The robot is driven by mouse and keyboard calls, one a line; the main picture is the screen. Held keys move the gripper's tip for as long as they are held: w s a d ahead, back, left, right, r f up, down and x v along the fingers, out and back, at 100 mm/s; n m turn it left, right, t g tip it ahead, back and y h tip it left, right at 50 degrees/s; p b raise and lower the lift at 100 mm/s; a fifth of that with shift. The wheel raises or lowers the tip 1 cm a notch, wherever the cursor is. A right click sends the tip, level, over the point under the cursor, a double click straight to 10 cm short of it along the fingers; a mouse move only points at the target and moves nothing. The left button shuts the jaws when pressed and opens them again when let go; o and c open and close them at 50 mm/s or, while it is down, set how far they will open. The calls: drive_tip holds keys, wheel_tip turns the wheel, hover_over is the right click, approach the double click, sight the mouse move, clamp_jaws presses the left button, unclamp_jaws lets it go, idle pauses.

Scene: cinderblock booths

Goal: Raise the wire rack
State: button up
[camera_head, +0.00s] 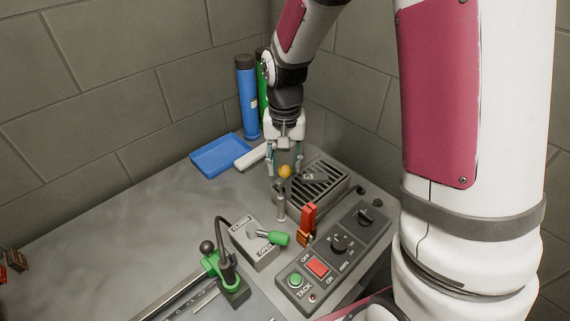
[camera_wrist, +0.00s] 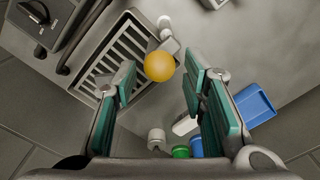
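A dark grey slatted rack (camera_head: 325,186) sits in a box-like grey frame on the counter. It also shows at the upper left of the wrist view (camera_wrist: 112,52). A yellow ball knob (camera_head: 285,171) is at the rack's left corner, near a short metal post (camera_head: 281,207). In the wrist view the yellow knob (camera_wrist: 159,67) appears between the finger pads. My gripper (camera_head: 285,163) points down with its green-padded fingers apart, one to each side of the knob. It is open, and I see no contact with the knob.
A control panel (camera_head: 333,252) with knobs and a red switch, a red-orange clamp (camera_head: 307,222) and a green-handled lever box (camera_head: 255,243) stand in front. A blue tray (camera_head: 218,156), white brush (camera_head: 250,156) and blue cylinder (camera_head: 247,100) are behind.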

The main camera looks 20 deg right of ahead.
idle(0.3)
wheel_tip(320, 180, up, 12)
idle(0.5)
drive_tip(key=shift+f, duration=0.1)
drive_tip(key=s+r+n+t, duration=0.2)
drive_tip(key=s+r, duration=0.3)
drive_tip(key=s, duration=0.5)
drive_tip(key=s+r+n+t, duration=0.2)
drive_tip(key=s+r+t, duration=0.1)
drive_tip(key=s, duration=0.6)
drive_tip(key=shift+s+d+r+n+t, duration=0.2)
drive_tip(key=shift+s+r+n+t, duration=0.15)
drive_tip(key=shift+r, duration=0.5)
idle(0.6)
